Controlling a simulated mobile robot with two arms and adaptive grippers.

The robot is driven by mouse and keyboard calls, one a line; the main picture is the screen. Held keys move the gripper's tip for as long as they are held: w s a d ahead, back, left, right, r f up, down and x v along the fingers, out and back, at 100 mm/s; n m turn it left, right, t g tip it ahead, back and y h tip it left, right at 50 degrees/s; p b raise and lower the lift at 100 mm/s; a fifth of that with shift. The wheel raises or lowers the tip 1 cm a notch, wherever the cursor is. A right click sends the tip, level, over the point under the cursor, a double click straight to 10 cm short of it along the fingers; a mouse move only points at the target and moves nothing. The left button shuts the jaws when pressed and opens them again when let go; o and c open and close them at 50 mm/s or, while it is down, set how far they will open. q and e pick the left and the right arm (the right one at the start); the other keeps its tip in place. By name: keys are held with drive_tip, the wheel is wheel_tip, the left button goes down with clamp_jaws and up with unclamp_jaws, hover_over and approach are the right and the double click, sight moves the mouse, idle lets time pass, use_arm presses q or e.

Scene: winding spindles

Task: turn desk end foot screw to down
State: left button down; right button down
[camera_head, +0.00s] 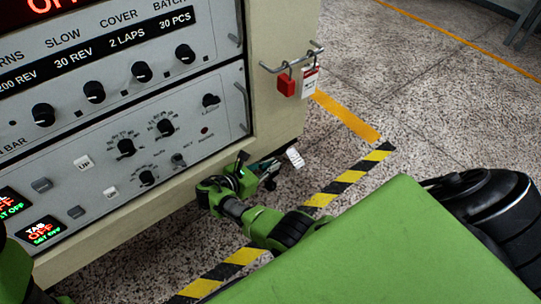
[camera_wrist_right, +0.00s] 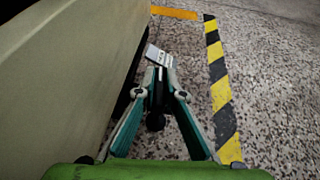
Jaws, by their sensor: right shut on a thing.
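The desk (camera_head: 280,110) is a cream cabinet with a grey control panel. My right gripper (camera_head: 272,166) is low beside its bottom right corner. In the right wrist view, the teal fingers of this gripper (camera_wrist_right: 159,94) close from both sides on a narrow dark upright part, the foot screw (camera_wrist_right: 158,86). A round black end shows below it. A pale flat piece with dark lines (camera_wrist_right: 160,55) sticks up at the fingertips; it also shows in the head view (camera_head: 295,157). The foot screw's lower end cannot be made out. My left gripper is out of view.
A red padlock tag (camera_head: 286,84) and a white one (camera_head: 309,82) hang from a handle on the desk's side. Yellow-black floor tape (camera_head: 350,176) runs past the desk.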

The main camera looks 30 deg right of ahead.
idle(0.3)
drive_tip(key=c, duration=2.1)
unclamp_jaws()
drive_tip(key=shift+d, duration=0.1)
drive_tip(key=shift+c, duration=0.2)
drive_tip(key=shift+r, duration=0.1)
drive_tip(key=shift+r, duration=4.9)
